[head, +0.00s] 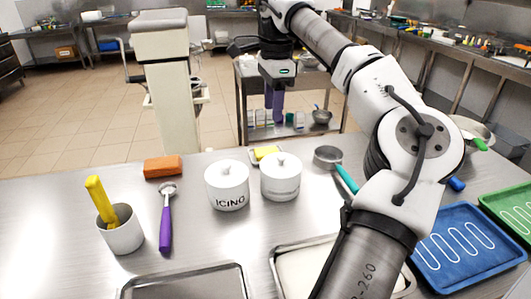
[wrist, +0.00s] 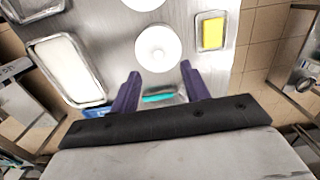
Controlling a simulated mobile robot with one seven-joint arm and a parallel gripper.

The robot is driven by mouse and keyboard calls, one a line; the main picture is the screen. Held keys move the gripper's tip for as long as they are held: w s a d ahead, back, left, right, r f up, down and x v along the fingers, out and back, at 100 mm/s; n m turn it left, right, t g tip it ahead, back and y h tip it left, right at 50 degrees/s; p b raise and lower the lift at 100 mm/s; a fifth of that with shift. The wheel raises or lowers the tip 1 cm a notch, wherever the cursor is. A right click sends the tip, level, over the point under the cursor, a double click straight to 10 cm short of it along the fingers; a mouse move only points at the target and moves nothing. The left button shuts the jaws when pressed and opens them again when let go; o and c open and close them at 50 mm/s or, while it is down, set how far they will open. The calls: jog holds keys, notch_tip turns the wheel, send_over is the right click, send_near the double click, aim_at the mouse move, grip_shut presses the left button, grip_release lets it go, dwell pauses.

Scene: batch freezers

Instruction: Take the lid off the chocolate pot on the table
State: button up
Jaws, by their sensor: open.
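Two white lidded pots stand side by side on the steel table. The left pot (head: 227,190) reads ICING; the right pot (head: 281,185) shows no lettering that I can read. Each has a white lid with a small knob, and the right pot's lid (head: 282,164) is on. In the wrist view, that lid (wrist: 158,48) is in the middle just ahead of the fingers, and the ICING pot's lid (wrist: 144,3) is cut off at the top. My gripper (head: 274,116) has purple fingers, open and empty (wrist: 160,69), apart from both pots.
A yellow block in a dish (head: 264,151) lies behind the pots. A teal-handled pan (head: 328,157) is right of them. An orange block (head: 163,167), a purple-handled scoop (head: 166,225) and a cup (head: 121,236) are left. Trays (head: 190,284) lie in front.

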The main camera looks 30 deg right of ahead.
jog(key=d, duration=0.2)
send_over(281, 156)
jog(key=f, duration=0.7)
jog(key=shift+w+f+p, duration=0.2)
jog(key=shift+f+p, duration=0.1)
jog(key=shift+f, duration=0.1)
jog(key=shift+s+f+p, duration=0.2)
jog(key=shift+f+p, duration=0.65)
jog(key=shift+f, duration=1.85)
grip_shut()
